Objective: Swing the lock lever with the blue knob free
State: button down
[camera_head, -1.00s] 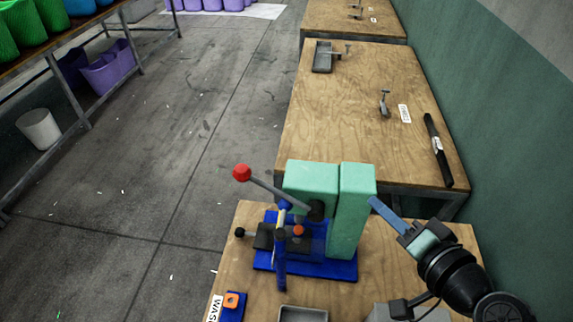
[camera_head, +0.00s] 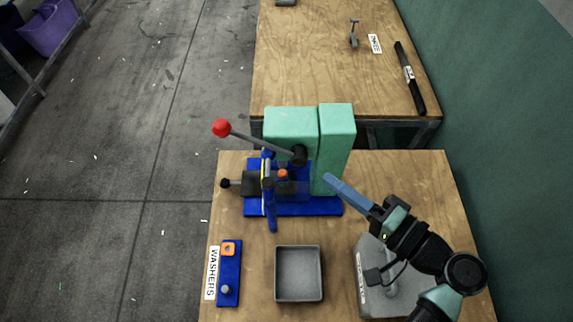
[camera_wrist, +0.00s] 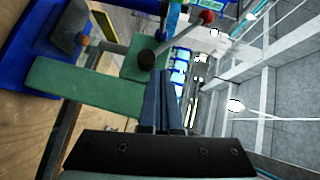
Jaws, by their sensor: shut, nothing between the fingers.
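The green press (camera_head: 336,150) stands on its blue base (camera_head: 300,207) on the near bench. A small blue knob (camera_head: 267,154) shows at the press's front left, on top of a thin upright part; its lever is small and partly hidden among other parts, so its exact position is hard to tell. My gripper (camera_head: 329,182) is shut and empty, its blue-grey fingers pointing left at the right side of the green column. Contact cannot be told.
A red-knobbed handle (camera_head: 221,128) sticks out left from the press. In front are an empty grey tray (camera_head: 299,299), a blue washer holder (camera_head: 230,270) and a grey box (camera_head: 370,255) under my arm.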

aim_at(273, 159)
jog(key=b+x, duration=0.1)
jog(key=x, duration=0.6)
jog(key=shift+a+f, duration=0.1)
jog(key=shift+a, duration=0.2)
jog(key=shift+a+f, duration=0.15)
jog(key=shift+a, duration=0.7)
jog(key=shift+a+f, duration=0.15)
jog(key=shift+a, duration=0.7)
